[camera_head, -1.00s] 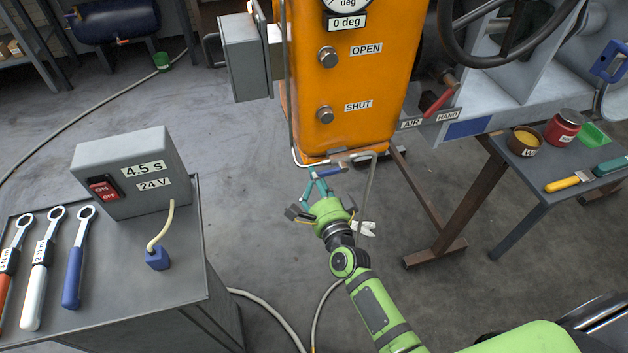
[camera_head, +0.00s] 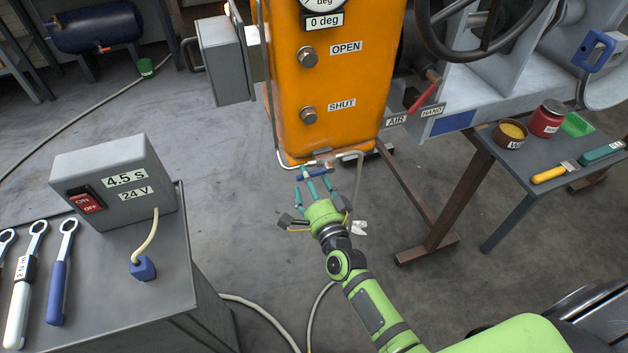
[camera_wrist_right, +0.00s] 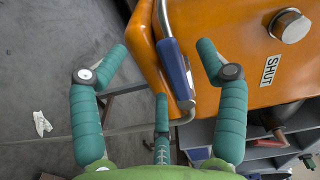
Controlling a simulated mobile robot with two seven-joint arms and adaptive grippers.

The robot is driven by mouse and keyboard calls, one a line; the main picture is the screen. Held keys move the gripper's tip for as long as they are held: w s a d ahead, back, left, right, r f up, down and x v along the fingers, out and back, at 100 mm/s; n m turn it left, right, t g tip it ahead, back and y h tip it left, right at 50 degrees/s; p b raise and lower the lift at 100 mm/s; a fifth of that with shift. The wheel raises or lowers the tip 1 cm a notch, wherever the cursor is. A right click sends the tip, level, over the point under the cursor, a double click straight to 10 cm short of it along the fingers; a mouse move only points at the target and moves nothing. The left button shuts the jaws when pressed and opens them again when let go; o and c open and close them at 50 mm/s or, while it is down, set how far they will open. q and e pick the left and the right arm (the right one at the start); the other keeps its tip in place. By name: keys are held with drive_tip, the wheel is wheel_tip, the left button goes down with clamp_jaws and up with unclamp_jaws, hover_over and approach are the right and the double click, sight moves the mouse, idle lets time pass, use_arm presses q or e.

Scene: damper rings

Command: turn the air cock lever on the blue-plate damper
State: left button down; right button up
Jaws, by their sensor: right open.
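The air cock lever (camera_head: 314,173) has a blue handle and sits at the bottom edge of the orange actuator housing (camera_head: 325,85). The blue plate (camera_head: 453,123) is on the grey frame to its right. My right gripper (camera_head: 315,184) is open just in front of the lever. In the right wrist view the blue lever handle (camera_wrist_right: 175,70) lies between the spread teal fingers of the right gripper (camera_wrist_right: 163,62), nearer the right-hand finger. I cannot tell whether any finger touches it. My left gripper is not in view.
A thin pipe (camera_head: 360,175) loops down just right of the lever. A grey bench (camera_head: 150,270) with wrenches and a 24 V switch box (camera_head: 115,180) stands at left. A small table (camera_head: 525,195) with pots and brushes is at right.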

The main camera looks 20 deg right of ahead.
drive_tip(key=shift+s, duration=0.6)
drive_tip(key=s+p, duration=0.2)
drive_tip(key=s, duration=0.4)
idle(0.6)
